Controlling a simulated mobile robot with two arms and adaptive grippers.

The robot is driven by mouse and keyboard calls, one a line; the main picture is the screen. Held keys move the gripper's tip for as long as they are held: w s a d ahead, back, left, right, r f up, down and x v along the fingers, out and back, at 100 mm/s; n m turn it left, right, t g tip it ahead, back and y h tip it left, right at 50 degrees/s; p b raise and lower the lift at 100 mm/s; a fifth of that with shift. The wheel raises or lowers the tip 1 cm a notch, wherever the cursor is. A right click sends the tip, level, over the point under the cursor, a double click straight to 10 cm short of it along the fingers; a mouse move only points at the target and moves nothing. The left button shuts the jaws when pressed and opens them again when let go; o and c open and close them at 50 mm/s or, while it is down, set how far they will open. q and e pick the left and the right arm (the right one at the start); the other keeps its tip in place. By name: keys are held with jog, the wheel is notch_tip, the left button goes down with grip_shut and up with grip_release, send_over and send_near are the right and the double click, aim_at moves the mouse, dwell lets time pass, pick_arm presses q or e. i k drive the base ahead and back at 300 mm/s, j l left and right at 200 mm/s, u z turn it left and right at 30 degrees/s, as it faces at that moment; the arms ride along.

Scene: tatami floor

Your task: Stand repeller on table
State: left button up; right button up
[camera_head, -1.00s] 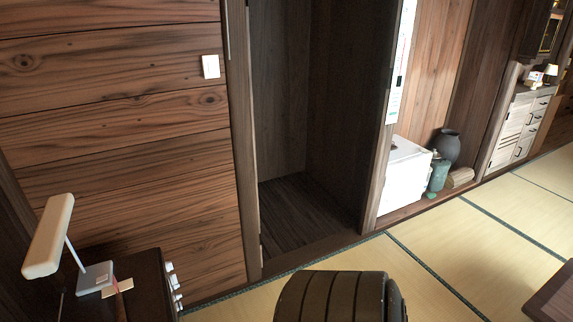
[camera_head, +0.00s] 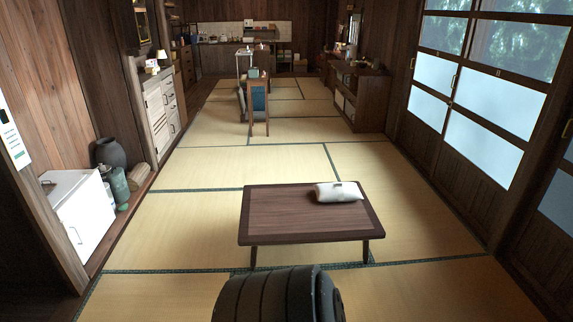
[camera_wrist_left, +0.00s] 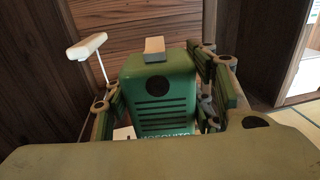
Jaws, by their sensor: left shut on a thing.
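The repeller (camera_wrist_left: 165,92) is a green box with dark slots and partly hidden lettering, in the left wrist view. My left gripper (camera_wrist_left: 160,100) is shut on it, with a finger at each side. A pale block shows at its top edge; I cannot tell whether it is part of it. Its lower part is hidden by a broad olive surface in the foreground. A low brown wooden table (camera_head: 282,218) stands on the tatami ahead in the head view. Neither gripper shows in the head view.
A white cushion-like thing (camera_head: 340,192) lies on the table's back right; the rest of its top is clear. A white box (camera_head: 80,215) and jars (camera_head: 117,184) stand at left. Open tatami surrounds the table. A white lamp (camera_wrist_left: 87,46) is behind the repeller.

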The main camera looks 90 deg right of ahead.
aim_at(295, 227)
jog(key=l+z, duration=0.3)
jog(key=z, duration=0.15)
jog(key=l+z, duration=0.25)
jog(key=z, duration=0.2)
jog(key=l+z, duration=0.3)
jog(key=z, duration=0.15)
jog(key=i+l+z, duration=0.1)
jog(key=l+z, duration=0.15)
jog(key=z, duration=0.25)
jog(key=i+l+z, duration=0.4)
jog(key=i+l, duration=0.25)
jog(key=l, duration=0.15)
jog(key=i+l+z, duration=0.4)
jog(key=i+l, duration=0.45)
jog(key=i, duration=0.2)
